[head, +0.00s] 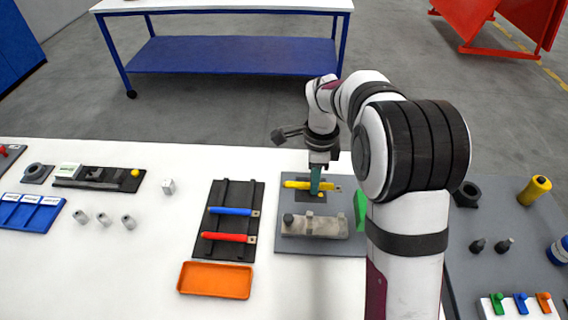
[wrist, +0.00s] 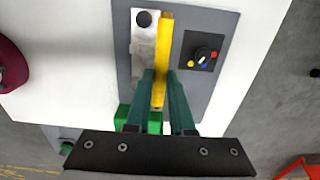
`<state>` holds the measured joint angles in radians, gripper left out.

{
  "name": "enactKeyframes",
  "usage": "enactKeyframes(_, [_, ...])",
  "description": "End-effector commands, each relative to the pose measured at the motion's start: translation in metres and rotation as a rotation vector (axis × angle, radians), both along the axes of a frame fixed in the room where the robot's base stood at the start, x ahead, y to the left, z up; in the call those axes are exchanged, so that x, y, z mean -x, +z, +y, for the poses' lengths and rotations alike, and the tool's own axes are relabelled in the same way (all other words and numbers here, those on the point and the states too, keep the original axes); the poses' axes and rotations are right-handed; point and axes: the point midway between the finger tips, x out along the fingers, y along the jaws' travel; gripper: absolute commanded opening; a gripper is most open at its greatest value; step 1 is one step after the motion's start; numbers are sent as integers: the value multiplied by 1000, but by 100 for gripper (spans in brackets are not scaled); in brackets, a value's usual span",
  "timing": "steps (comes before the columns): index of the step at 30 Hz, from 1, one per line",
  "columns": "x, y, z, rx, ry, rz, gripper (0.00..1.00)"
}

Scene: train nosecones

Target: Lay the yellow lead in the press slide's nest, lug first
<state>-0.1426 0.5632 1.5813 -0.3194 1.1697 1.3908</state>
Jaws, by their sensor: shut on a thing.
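My gripper (head: 316,190) is shut on the yellow lead (head: 296,184), with its green fingers on either side of it. The lead lies crosswise in the head view, behind the press slide. The wrist view shows the yellow lead (wrist: 165,45) running lengthwise beside the silver press slide (wrist: 143,50). The slide (head: 315,226) has a dark round knob at its left end. I cannot tell the lead's height above the plate. The lug's end is towards the right in the head view and is hard to make out. The nest's details cannot be made out.
A dial panel (wrist: 201,50) sits on the grey base plate (wrist: 222,20) beside the lead. A green block (head: 360,208) stands at the plate's right. A black rack (head: 210,245) holds blue (head: 230,211) and red (head: 225,237) leads; an orange tray (head: 215,281) lies in front.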

Motion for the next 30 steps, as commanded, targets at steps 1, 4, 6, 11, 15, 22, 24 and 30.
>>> enactKeyframes(1, [12,1,-11,0,-4,0,0])
enactKeyframes(4, [28,0,-23,-2,-2,-1,0])
enactKeyframes(6, [33,-3,-26,-2,-2,1,0])
enactKeyframes(11, [33,-17,-26,-2,-2,2,0])
enactKeyframes(15, [33,-33,-26,-1,-1,3,0])
enactKeyframes(22, [33,-59,-26,-2,-2,4,0])
enactKeyframes(24, [33,-67,-26,-1,-1,4,0])
enactKeyframes(30, [32,-78,-39,-2,-5,1,0])
